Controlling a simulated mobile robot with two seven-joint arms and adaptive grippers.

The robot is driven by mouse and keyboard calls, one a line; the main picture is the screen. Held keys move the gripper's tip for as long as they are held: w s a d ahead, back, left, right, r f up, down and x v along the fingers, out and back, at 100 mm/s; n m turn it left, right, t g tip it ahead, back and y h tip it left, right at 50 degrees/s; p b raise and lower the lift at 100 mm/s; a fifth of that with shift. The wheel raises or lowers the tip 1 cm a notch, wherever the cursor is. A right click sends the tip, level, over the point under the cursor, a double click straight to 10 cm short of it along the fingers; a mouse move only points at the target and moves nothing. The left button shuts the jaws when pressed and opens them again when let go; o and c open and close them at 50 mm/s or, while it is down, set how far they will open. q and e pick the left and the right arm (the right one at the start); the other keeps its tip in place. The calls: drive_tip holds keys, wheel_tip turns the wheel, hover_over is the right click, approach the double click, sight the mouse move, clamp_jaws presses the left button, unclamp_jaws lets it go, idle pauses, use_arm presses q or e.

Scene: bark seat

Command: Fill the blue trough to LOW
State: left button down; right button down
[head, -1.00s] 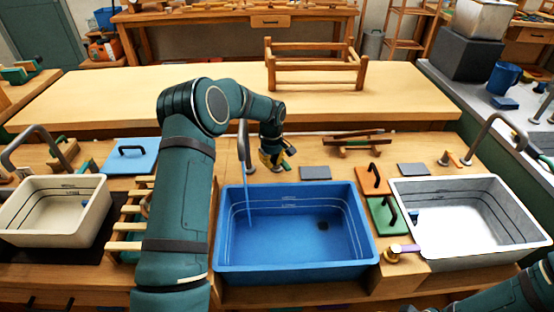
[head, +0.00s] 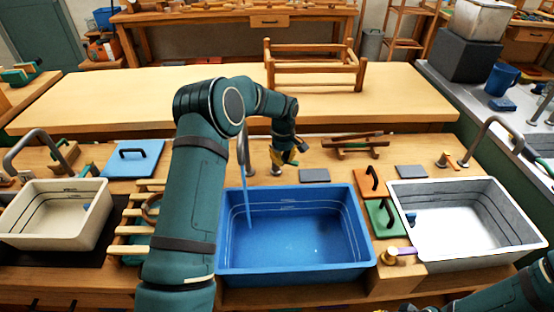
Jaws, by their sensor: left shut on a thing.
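The blue trough (head: 297,275) stands in the middle of the bench, with level lines and small marks on its inner back wall; the marks are too small to read. A stream of water (head: 247,190) falls into its left back part from the tap (head: 242,150), which is partly hidden by my left arm. Some water seems to cover the trough's floor; its exact level is hard to tell. My left gripper (head: 284,161) is behind the trough, shut on the tap lever, which its fingers mostly hide.
A cream trough (head: 50,240) stands at the left and a white trough (head: 470,262) at the right, each with a tap. A wooden rack (head: 315,70) stands behind.

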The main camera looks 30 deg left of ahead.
use_arm(q)
drive_tip(key=shift+a+r, duration=0.2)
drive_tip(key=shift+r, duration=0.25)
drive_tip(key=w+p, duration=0.2)
drive_tip(key=w, duration=0.6)
drive_tip(key=shift+a, duration=0.2)
drive_tip(key=shift+s, duration=0.1)
drive_tip(key=shift+f+b, duration=1.05)
drive_tip(key=shift+f, duration=0.9)
idle(4.5)
